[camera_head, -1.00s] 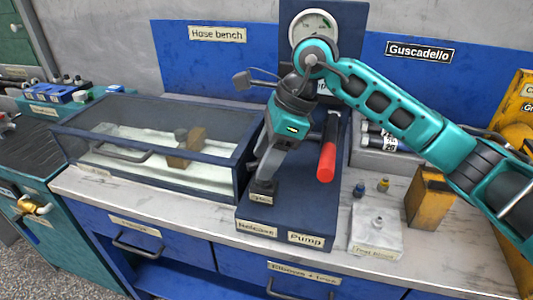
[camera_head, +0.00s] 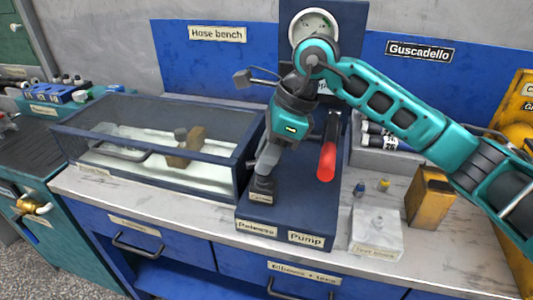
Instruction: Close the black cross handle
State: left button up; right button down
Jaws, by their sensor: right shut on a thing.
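My right gripper (camera_head: 264,182) reaches down onto the dark blue pump stand (camera_head: 297,208), above its "Release" label. Its fingers are shut on a small dark thing at the stand's front left. That thing is mostly hidden by the fingers; it is where the black cross handle (camera_head: 262,197) seems to be, but its cross shape cannot be made out. A lever with a red grip (camera_head: 327,162) stands just right of the gripper, apart from it. My left gripper is not in view.
A glass-topped case (camera_head: 150,145) stands close on the left of the stand. On the right are a pale test block (camera_head: 376,233), a yellow-brown block (camera_head: 428,197) and a grey bin (camera_head: 385,155). A round gauge (camera_head: 313,28) is behind my arm.

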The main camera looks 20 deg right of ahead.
jog(key=m, duration=0.2)
jog(key=m+t+b, duration=0.1)
jog(key=m, duration=0.1)
jog(key=shift+t+h, duration=0.3)
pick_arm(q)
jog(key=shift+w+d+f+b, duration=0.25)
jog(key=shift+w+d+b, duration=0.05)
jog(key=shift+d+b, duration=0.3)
pick_arm(e)
jog(key=shift+s+a+m+t+h, duration=0.1)
jog(key=shift+m+t+h, duration=0.2)
jog(key=shift+m, duration=0.9)
jog(key=c, duration=0.9)
grip_release()
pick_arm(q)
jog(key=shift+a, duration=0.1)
pick_arm(e)
jog(key=shift+o, duration=0.2)
jog(key=shift+r, duration=0.15)
pick_arm(q)
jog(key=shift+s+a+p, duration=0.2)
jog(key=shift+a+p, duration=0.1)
jog(key=shift+p, duration=0.35)
pick_arm(e)
jog(key=v, duration=1.2)
jog(key=shift+s+r, duration=0.15)
jog(key=shift+r, duration=0.15)
